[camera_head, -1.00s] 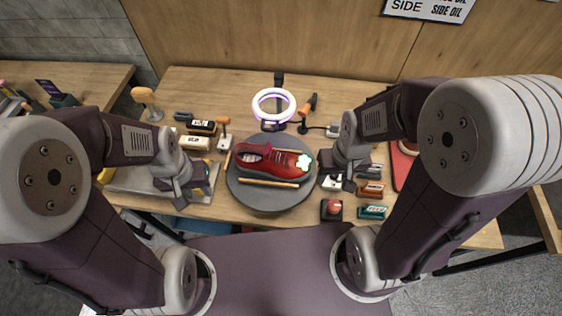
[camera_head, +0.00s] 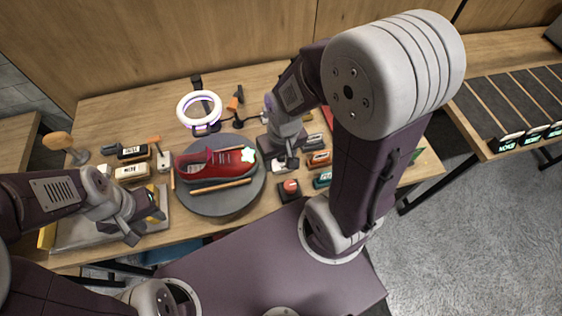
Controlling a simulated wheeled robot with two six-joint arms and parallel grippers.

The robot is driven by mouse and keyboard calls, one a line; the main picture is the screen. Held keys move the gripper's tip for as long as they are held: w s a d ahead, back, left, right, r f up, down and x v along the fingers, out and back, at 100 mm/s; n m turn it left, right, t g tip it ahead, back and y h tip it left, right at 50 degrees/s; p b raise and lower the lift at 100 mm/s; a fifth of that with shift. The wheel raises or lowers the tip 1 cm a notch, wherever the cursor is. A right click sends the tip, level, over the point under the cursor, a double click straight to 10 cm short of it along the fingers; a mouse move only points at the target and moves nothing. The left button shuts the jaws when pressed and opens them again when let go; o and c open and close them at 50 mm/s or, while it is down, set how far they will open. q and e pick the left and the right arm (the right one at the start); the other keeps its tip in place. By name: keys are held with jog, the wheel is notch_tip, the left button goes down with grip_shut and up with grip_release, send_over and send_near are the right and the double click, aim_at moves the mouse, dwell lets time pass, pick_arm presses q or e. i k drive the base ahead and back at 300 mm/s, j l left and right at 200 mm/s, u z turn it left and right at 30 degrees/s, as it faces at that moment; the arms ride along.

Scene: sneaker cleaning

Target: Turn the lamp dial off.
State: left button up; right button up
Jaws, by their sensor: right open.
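The ring lamp (camera_head: 182,112) stands at the back of the table, behind the turntable. Its round white ring glows with a purple tint. I cannot make out its dial clearly. A dark cable with a small dark part (camera_head: 240,119) lies right of the lamp. My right gripper (camera_head: 288,158) is open, pointing down over the small items right of the turntable, in front and to the right of the lamp. My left gripper (camera_head: 142,222) is over the grey tray at the left front, well away from the lamp; its jaw opening is unclear.
A red shoe (camera_head: 206,163) and wooden sticks lie on the dark round turntable (camera_head: 224,204). An orange-handled tool (camera_head: 236,98) stands right of the lamp. Brushes (camera_head: 131,173) lie at left. A red-topped block (camera_head: 290,188) and small boxes crowd the right. A second table (camera_head: 497,50) stands at right.

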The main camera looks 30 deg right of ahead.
aim_at(282, 158)
jog(key=k+z, duration=0.1)
jog(key=z, duration=0.4)
jog(key=k+z, duration=0.15)
jog(key=z, duration=0.3)
